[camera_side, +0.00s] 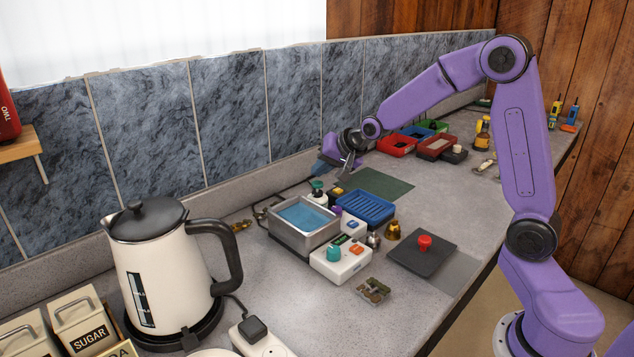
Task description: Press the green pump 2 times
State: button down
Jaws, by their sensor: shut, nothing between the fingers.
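A small white dispenser with a green top, which looks like the green pump (317,187), stands at the back of the grey counter, behind a metal basin. My gripper (346,172) is shut and empty, a little above and to the right of the green top in the picture. It appears apart from the pump, though the exact gap is hard to tell at this size. A teal dome knob (334,253) sits on a white box nearer the camera.
The metal basin (289,238) with blue inside and a blue ribbed tray (366,208) crowd the pump's near side. A white kettle (150,265) stands left. A red knob on a black plate (411,257) lies right. A green mat (377,184) is clear.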

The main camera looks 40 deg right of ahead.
aim_at(321, 183)
notch_tip(321, 183, up, 6)
dwell(0.7)
dwell(2.4)
jog(key=shift+f, duration=3)
jog(key=shift+f, duration=0.1)
dwell(0.5)
jog(key=shift+f, duration=0.35)
